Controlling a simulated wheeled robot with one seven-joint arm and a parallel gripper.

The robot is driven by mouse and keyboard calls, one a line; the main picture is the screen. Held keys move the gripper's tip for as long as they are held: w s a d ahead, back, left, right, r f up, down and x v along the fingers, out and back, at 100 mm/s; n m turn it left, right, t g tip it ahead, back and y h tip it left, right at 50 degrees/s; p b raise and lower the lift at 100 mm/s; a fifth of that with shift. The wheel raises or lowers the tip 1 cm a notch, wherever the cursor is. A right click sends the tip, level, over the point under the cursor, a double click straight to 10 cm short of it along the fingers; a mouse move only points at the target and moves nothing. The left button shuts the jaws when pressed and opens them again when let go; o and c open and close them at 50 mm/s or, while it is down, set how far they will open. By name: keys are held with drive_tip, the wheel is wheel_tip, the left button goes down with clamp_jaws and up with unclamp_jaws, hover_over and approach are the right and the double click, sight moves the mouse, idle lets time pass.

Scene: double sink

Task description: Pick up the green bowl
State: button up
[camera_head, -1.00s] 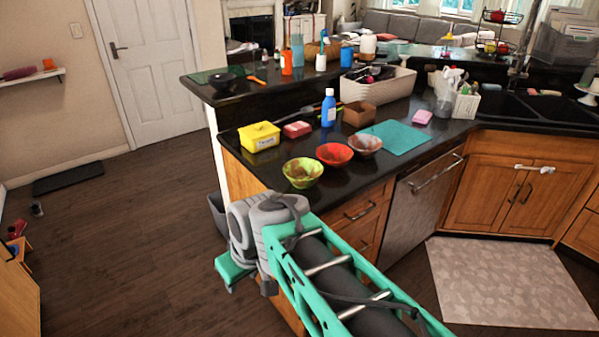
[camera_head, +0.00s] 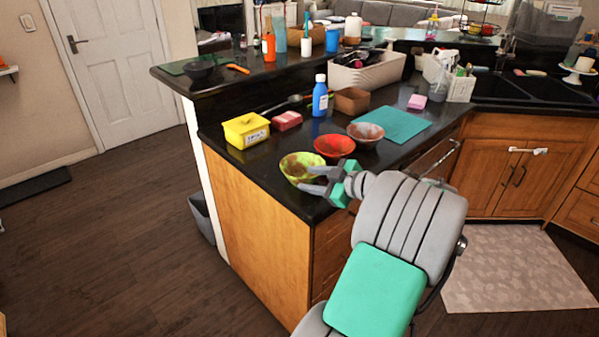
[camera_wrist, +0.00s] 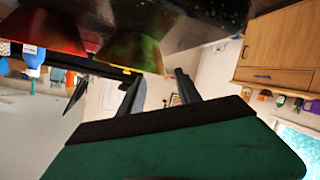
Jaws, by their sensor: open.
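The green bowl (camera_head: 295,164), yellow-green with brown patches inside, stands upright near the front left corner of the dark counter. My gripper (camera_head: 314,180) is open at the bowl's front right side and covers a little of its edge in the head view. The wrist view looks inverted; the green bowl (camera_wrist: 128,48) hangs at the upper middle, beyond the open fingers (camera_wrist: 158,76). No part of the bowl is clearly between the fingers, and I cannot tell whether they touch it.
A red bowl (camera_head: 334,146) and a brownish bowl (camera_head: 366,133) stand close by to the right. A teal mat (camera_head: 392,124) lies flat at the right.

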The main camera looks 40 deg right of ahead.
sight(292, 179)
drive_tip(key=p+x, duration=0.1)
drive_tip(key=x, duration=0.6)
drive_tip(key=shift+w+d, duration=0.1)
drive_tip(key=shift+w, duration=0.3)
drive_tip(key=shift+c, duration=0.4)
clamp_jaws()
